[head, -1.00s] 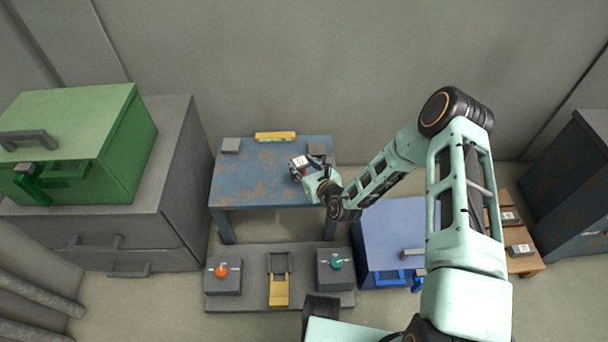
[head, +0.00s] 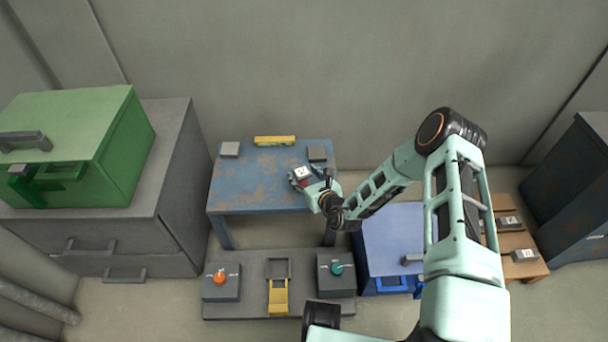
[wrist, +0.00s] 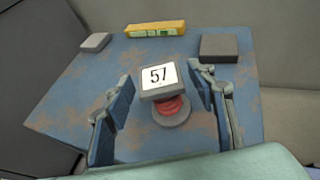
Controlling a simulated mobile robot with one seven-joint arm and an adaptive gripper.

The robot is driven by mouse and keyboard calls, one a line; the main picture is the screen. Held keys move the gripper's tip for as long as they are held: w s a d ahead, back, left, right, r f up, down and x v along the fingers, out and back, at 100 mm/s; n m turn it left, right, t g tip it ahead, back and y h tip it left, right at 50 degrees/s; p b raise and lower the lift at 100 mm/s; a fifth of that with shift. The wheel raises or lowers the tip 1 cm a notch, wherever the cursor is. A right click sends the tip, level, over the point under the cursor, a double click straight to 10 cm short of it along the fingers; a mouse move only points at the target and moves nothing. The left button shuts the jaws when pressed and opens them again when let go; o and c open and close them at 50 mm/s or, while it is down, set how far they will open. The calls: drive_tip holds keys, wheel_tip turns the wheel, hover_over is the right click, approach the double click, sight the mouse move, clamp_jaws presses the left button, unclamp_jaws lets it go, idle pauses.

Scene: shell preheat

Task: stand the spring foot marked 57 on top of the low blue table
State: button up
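The spring foot marked 57 (wrist: 158,82) has a grey block with a white label on top, a red spring and a round grey base. It appears to stand upright on the low blue table (wrist: 75,90), whose top is worn with rusty patches. In the head view the foot (head: 302,173) is near the right part of the table (head: 240,190). My gripper (wrist: 165,105) is open, with one finger on each side of the foot and visible gaps between. In the head view my gripper (head: 308,186) partly covers the foot's lower part.
On the table's back are a yellow level-like bar (head: 275,140), a grey block (head: 230,149) at left and a darker block (head: 317,153) close behind the foot at right. A green box (head: 90,130) on a grey cabinet stands left. A switch panel (head: 250,305) lies in front.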

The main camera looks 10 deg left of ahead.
drive_tip(key=shift+r, duration=0.25)
drive_tip(key=p+v, duration=0.4)
drive_tip(key=v, duration=0.8)
